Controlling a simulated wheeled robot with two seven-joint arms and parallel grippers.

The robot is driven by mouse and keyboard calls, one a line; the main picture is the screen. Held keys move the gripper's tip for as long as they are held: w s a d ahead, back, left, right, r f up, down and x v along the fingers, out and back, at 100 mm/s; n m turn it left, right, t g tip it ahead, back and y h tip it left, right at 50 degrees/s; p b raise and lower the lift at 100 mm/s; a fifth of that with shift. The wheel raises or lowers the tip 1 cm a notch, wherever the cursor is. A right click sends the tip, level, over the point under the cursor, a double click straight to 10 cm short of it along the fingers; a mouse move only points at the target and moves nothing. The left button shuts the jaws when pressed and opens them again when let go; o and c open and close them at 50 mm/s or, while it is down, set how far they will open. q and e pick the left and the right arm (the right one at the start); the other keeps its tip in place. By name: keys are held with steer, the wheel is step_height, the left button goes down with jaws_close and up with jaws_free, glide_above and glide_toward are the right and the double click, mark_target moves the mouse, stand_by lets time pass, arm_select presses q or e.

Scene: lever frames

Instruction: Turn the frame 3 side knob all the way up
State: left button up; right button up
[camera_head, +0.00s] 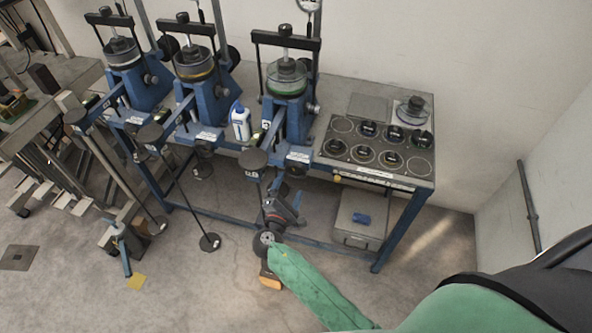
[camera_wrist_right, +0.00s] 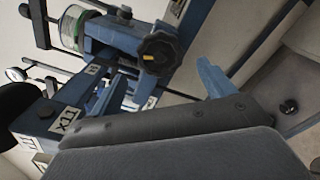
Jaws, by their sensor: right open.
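Frame 3 (camera_head: 291,118) is the rightmost of the blue lever frames on the bench, with a clear cell holding a green band on top. Its side knob (camera_wrist_right: 160,46) is a dark lobed knob with a yellow mark, at the upper middle of the right wrist view. In the head view the knob (camera_head: 313,108) is small on the frame's right side. My right gripper (camera_head: 291,203) is open and empty, below and in front of the bench edge, apart from the knob. One blue finger (camera_wrist_right: 213,78) shows below and right of the knob in the wrist view. My left gripper is out of view.
Two more lever frames (camera_head: 205,105) stand to the left. A white bottle (camera_head: 240,124) stands between frames. A dark weight tray (camera_head: 345,128) fills the bench's right end. Weight hangers (camera_head: 253,158) jut out in front, near my right arm. A grey case (camera_head: 358,222) sits below.

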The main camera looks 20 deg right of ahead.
mark_target(295, 173)
steer(key=x, duration=0.7)
steer(key=shift+w, duration=0.15)
steer(key=shift+w+d, duration=0.1)
steer(key=shift+c, duration=0.9)
steer(key=shift+f, duration=0.1)
steer(key=c, duration=1.1)
